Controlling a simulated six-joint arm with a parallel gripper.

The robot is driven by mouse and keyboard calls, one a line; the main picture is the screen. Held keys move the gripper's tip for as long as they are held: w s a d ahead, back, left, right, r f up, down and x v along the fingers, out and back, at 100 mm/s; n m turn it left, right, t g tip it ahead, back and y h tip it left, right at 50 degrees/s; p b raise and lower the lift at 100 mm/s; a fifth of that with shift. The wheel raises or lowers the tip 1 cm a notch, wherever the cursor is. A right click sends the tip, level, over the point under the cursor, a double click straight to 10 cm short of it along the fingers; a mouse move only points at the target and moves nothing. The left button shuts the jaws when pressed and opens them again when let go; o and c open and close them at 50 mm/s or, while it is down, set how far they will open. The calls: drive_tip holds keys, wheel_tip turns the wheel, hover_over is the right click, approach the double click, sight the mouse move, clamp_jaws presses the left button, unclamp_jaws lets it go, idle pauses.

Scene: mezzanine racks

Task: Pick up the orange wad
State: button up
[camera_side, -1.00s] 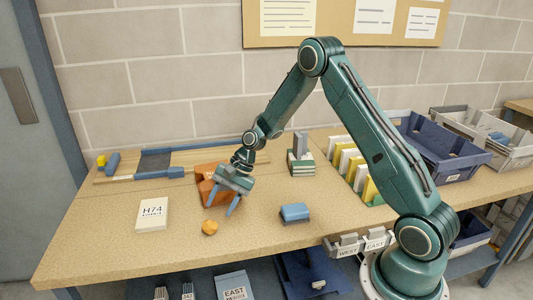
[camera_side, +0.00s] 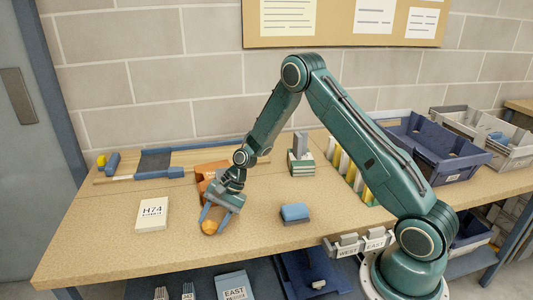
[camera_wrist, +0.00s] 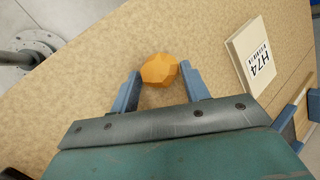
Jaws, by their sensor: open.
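The orange wad (camera_side: 209,228) is a small faceted lump on the tan tabletop near its front edge. I cannot tell whether the right finger touches the wad.
A white H74 box (camera_side: 152,214) lies left of the wad. A blue block (camera_side: 295,213) lies to the right. An orange bin (camera_side: 208,178) stands behind my gripper. The tabletop between the wad and the blue block is clear.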

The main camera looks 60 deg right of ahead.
sight(213, 220)
idle(0.4)
drive_tip(key=c, duration=0.6)
drive_tip(key=shift+r, duration=0.1)
wheel_tip(213, 220, up, 20)
drive_tip(key=shift+f, duration=0.1)
idle(0.4)
idle(0.5)
